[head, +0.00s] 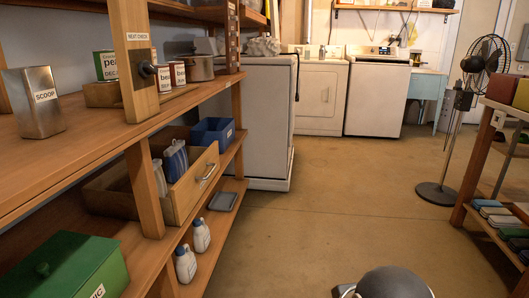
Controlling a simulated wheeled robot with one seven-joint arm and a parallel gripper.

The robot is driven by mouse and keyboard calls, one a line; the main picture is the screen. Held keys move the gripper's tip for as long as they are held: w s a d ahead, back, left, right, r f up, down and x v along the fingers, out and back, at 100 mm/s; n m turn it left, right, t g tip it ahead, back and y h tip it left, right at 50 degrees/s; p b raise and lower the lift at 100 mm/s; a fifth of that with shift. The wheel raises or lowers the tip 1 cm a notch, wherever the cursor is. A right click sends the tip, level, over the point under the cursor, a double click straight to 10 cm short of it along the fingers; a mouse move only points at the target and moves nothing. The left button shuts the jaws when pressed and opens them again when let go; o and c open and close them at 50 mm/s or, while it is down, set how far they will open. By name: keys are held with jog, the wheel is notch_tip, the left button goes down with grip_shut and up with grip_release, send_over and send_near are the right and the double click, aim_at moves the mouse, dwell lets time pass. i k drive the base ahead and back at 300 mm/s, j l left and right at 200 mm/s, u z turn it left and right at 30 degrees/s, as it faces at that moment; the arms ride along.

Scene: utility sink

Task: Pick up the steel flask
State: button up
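I cannot make out anything that is surely the steel flask. A square steel canister labelled SCOOP (42,101) stands upright on the upper wooden shelf at the left. Some blue and grey flask-shaped containers (175,160) stand in an open wooden drawer (200,178) on the shelf below; they are partly hidden by its front and the shelf post. My gripper is not in view.
A green lidded box (65,268), two white bottles (186,264) and a blue bin (212,132) sit on the lower left shelves. A floor fan (437,193) and a shelf rack (500,112) are at the right. The middle floor is clear. A utility sink (426,86) stands at the back.

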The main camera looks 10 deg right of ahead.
aim_at(322, 52)
jog(key=i+l+z, duration=0.4)
jog(key=i, duration=0.25)
jog(key=i+z, duration=0.4)
jog(key=i, duration=0.25)
jog(key=i+j+u, duration=0.1)
jog(key=i, duration=2.2)
jog(key=i+l, duration=0.1)
jog(key=i, duration=0.45)
jog(key=i+u, duration=0.15)
jog(key=i, duration=0.4)
jog(key=i+l, duration=0.2)
jog(key=i, duration=0.3)
jog(key=i+l+u, duration=0.15)
jog(key=i, duration=0.4)
jog(key=i+u, duration=0.4)
jog(key=i, duration=0.4)
jog(key=i+z, duration=0.25)
jog(key=i, duration=0.45)
